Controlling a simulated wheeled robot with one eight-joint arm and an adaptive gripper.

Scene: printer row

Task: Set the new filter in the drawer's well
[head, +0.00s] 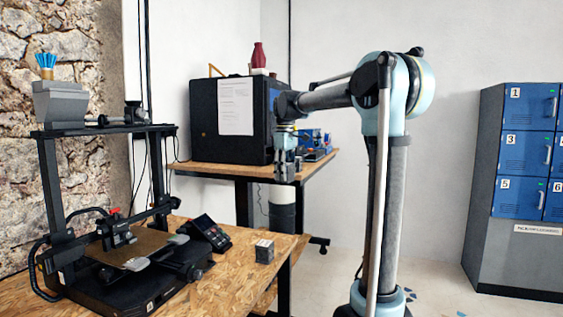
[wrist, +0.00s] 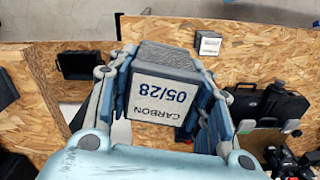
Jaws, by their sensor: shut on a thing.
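My gripper (head: 288,170) is shut on a grey block-shaped filter (wrist: 166,84), held in the air. Its light face reads "CARBON 05/28", upside down in the wrist view, with a finger on either side. A smaller-looking grey box with a pale label (head: 264,251) stands on the front table, apart from my gripper; it also shows in the wrist view (wrist: 208,43). A dark rectangular tray-like piece (wrist: 84,65) lies left of the held filter in the wrist view. I cannot tell whether it is the drawer, and no well is clearly visible.
An open-frame printer (head: 125,245) stands on the front wooden table (head: 225,285). A black enclosure (head: 235,120) with a paper sheet stands on the back table (head: 215,172). Blue numbered lockers (head: 525,125) stand far right.

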